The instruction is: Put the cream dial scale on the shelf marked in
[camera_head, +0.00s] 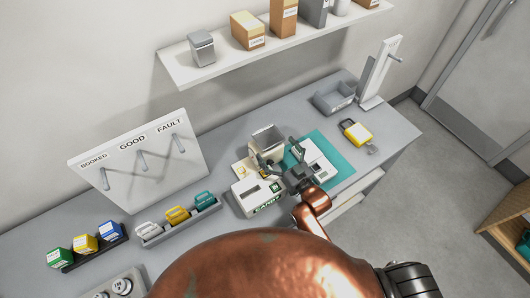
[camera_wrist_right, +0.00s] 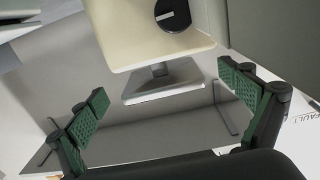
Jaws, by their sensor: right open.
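The cream dial scale (camera_head: 268,141) stands on the grey table, right of centre, with a tray-like top. In the right wrist view its cream body (camera_wrist_right: 145,38) carries a dark round dial, and a grey plate-like part lies close by the body. My right gripper (camera_head: 284,160) is in front of the scale in the head view and hides part of it. In the right wrist view its two green-padded fingers (camera_wrist_right: 165,86) are wide apart, with nothing gripped between them. I cannot read an "in" mark on any shelf. My left gripper is not in view.
A white device (camera_head: 257,197) with a green label stands close in front of the scale. Another white device (camera_head: 322,160) sits on a teal mat (camera_head: 338,182). A yellow padlock (camera_head: 356,131) and grey bin (camera_head: 334,97) lie beyond. A wall shelf (camera_head: 235,60) holds boxes.

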